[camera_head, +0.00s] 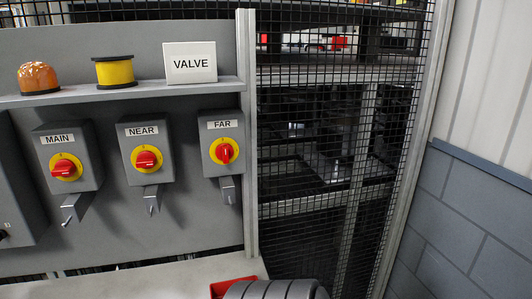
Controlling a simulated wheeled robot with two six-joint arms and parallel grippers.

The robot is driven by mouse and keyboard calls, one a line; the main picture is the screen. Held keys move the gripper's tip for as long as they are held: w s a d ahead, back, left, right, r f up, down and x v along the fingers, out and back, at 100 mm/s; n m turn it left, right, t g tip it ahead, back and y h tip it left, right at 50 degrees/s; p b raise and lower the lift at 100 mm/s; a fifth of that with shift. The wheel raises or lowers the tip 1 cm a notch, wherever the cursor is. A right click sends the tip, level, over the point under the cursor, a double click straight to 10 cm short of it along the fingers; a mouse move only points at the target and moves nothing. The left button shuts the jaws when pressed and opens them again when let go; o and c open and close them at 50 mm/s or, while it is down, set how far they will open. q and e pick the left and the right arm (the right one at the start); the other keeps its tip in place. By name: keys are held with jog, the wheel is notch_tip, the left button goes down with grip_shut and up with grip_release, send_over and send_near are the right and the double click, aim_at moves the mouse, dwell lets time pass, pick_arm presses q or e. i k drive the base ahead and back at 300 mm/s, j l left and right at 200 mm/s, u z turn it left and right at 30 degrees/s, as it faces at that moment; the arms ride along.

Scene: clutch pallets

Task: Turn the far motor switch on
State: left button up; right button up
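The far motor switch (224,152) is a red rotary knob on a yellow disc, on a grey box (209,171) labelled FAR. The box is mounted on the grey panel, at the right end of a row of three. Its knob looks closer to upright, while the knobs of the NEAR switch (146,159) and the MAIN switch (65,168) look closer to level. The exact settings are too small to read. Neither of my grippers shows in the head view, and nothing touches the switches.
Grey brackets hang below the boxes. The shelf (130,95) above holds an orange dome (38,77), a yellow spool (115,72) and a VALVE sign (190,62). A wire mesh fence (335,150) stands at right. A grey ribbed object (275,290) and a red part (232,287) show at the bottom.

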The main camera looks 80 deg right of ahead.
aim_at(224, 151)
jog(key=z, duration=2.3)
jog(key=k+l, duration=0.15)
jog(key=l, duration=0.25)
jog(key=k+l+u, duration=0.1)
jog(key=l, duration=0.35)
jog(key=k+l+u, duration=0.1)
jog(key=l, duration=0.3)
jog(key=k, duration=0.05)
